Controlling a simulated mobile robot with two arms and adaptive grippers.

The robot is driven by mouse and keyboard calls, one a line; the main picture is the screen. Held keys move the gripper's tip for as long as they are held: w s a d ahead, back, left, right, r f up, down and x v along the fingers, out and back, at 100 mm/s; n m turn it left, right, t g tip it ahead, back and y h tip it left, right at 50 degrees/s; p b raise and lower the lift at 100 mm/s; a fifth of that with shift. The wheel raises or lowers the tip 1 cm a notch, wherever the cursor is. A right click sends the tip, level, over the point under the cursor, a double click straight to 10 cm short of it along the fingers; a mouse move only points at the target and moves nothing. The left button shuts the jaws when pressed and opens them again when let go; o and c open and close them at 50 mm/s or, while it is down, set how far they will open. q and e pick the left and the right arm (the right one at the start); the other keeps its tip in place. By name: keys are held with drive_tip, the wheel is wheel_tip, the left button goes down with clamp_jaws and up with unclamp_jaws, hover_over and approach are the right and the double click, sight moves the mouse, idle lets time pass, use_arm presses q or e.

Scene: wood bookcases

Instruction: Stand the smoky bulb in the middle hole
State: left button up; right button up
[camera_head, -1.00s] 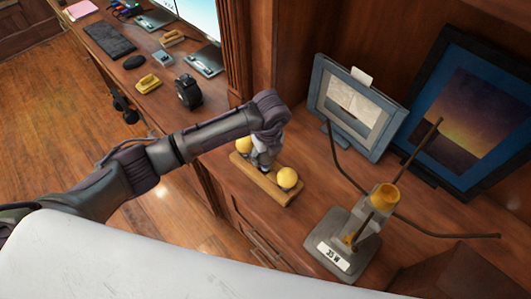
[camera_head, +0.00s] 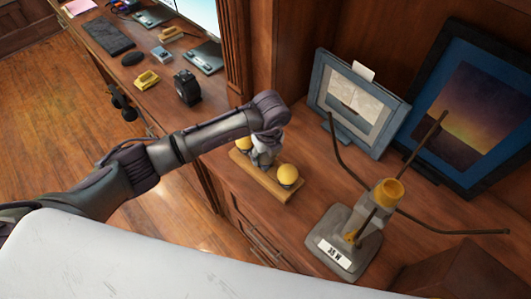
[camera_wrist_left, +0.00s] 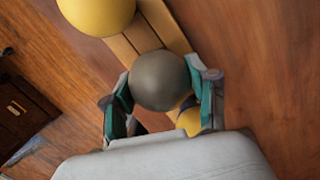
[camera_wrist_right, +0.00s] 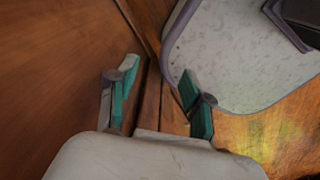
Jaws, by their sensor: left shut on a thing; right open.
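The smoky bulb (camera_wrist_left: 160,80) is a dark grey globe held between the fingers of my left gripper (camera_wrist_left: 163,95). In the head view my left gripper (camera_head: 262,158) is over the middle of the wooden block (camera_head: 266,186), and the bulb is hidden behind it. The block shows in the left wrist view (camera_wrist_left: 142,36) under the bulb. A yellow bulb (camera_head: 287,175) stands at its right end and another yellow bulb (camera_head: 244,144) at its left end. The middle hole is hidden, so I cannot tell whether the bulb's base is in it. My right gripper (camera_wrist_right: 155,95) is open and empty.
A grey-based stand (camera_head: 343,245) with a yellow socket, thin arms and a "35 W" label stands right of the block. A grey picture frame (camera_head: 357,105) and a blue frame (camera_head: 465,105) stand behind. A desk at upper left holds a keyboard (camera_head: 109,37) and small devices.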

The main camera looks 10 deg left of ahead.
use_arm(q)
drive_tip(key=shift+f, duration=0.35)
drive_tip(key=o, duration=0.9)
drive_tip(key=shift+r+p, duration=4.15)
drive_tip(key=shift+r, duration=1.9)
